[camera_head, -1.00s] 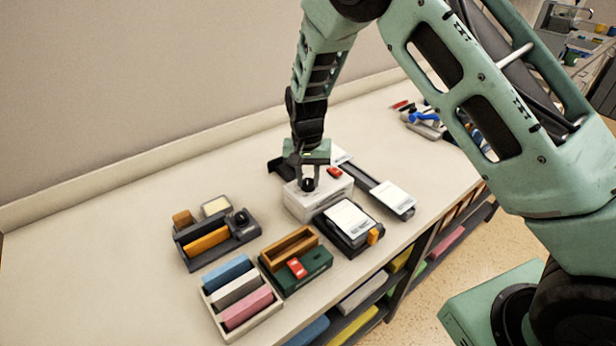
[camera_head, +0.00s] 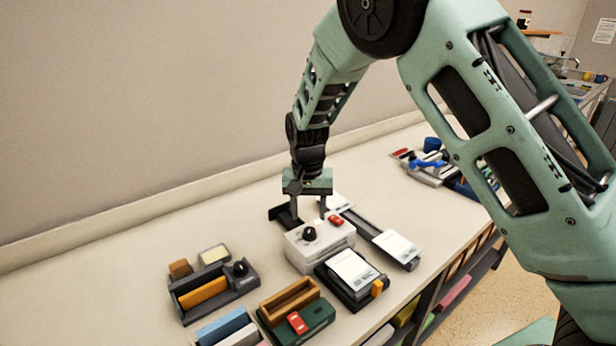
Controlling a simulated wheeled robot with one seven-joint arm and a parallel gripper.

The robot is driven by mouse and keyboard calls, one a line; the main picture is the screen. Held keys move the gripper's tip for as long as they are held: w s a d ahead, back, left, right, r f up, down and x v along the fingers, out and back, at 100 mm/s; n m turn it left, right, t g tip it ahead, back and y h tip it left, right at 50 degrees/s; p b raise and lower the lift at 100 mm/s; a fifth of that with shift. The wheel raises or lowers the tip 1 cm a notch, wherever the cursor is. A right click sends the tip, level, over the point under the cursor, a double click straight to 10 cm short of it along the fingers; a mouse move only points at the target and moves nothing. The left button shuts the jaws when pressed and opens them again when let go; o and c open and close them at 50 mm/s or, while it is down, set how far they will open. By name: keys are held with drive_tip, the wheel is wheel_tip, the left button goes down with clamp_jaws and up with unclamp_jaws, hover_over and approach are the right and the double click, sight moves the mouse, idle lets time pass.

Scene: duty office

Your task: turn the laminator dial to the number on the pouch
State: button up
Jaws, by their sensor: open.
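A white box-shaped machine, which looks like the laminator (camera_head: 318,248), stands on the counter with a black dial (camera_head: 309,234) and a red part (camera_head: 335,220) on its top. White sheets lie on a dark device (camera_head: 351,268) in front of it and on a long dark bar (camera_head: 396,245) to its right; I cannot tell which is the pouch, and no number is readable. My gripper (camera_head: 309,213) is open and points down above the back of the laminator. It appears apart from the dial, with nothing between its fingers.
A dark caddy (camera_head: 218,295) with an orange block and a black knob stands at the left. A green box (camera_head: 318,317) with a wooden tray is in front. Tools (camera_head: 428,165) lie at the back right. The counter's left side is clear.

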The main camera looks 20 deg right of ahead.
sight(308, 230)
wheel_tip(308, 230, up, 12)
drive_tip(key=b, duration=0.2)
drive_tip(key=shift+r, duration=0.25)
drive_tip(key=shift+a, duration=0.1)
drive_tip(key=s+a+f+n+y, duration=0.1)
drive_tip(key=s+a+n, duration=0.25)
drive_tip(key=s, duration=0.55)
drive_tip(key=s+a+n, duration=0.3)
drive_tip(key=s+a, duration=0.1)
drive_tip(key=s, duration=0.4)
drive_tip(key=s+f+n, duration=0.2)
drive_tip(key=s+n, duration=0.1)
drive_tip(key=s, duration=0.5)
drive_tip(key=s+d+f+n+b, duration=0.1)
drive_tip(key=s+f+n, duration=0.1)
drive_tip(key=s, duration=0.7)
drive_tip(key=shift+d+n, duration=0.2)
drive_tip(key=shift+n, duration=0.25)
